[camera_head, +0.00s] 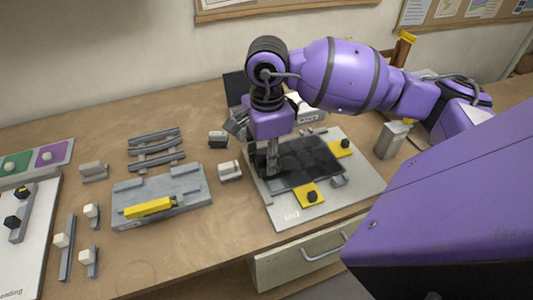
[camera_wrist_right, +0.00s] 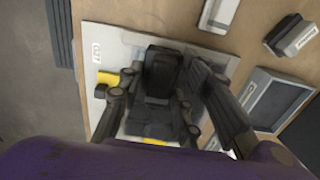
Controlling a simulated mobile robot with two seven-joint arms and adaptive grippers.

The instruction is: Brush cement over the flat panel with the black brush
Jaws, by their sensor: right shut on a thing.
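The flat panel (camera_head: 315,160) is dark and mottled. It lies on a pale grey board (camera_head: 285,215) between yellow corner pieces. My right gripper (camera_head: 272,160) points down over the panel's left part. In the right wrist view, a dark block, which appears to be the black brush (camera_wrist_right: 162,70), sits between the fingers of my right gripper (camera_wrist_right: 155,100), and the gripper is shut on it. The brush is mostly hidden by the gripper in the head view. I cannot tell whether its bristles touch the panel. My left gripper is not in view.
Left of the board are a grey fixture with a yellow bar (camera_head: 149,207), a small grey block (camera_head: 229,171) and several grey rails (camera_head: 157,148). A white board (camera_head: 30,245) lies at the far left. A grey container (camera_head: 390,140) stands right of the panel. Bare wood shows at the front left.

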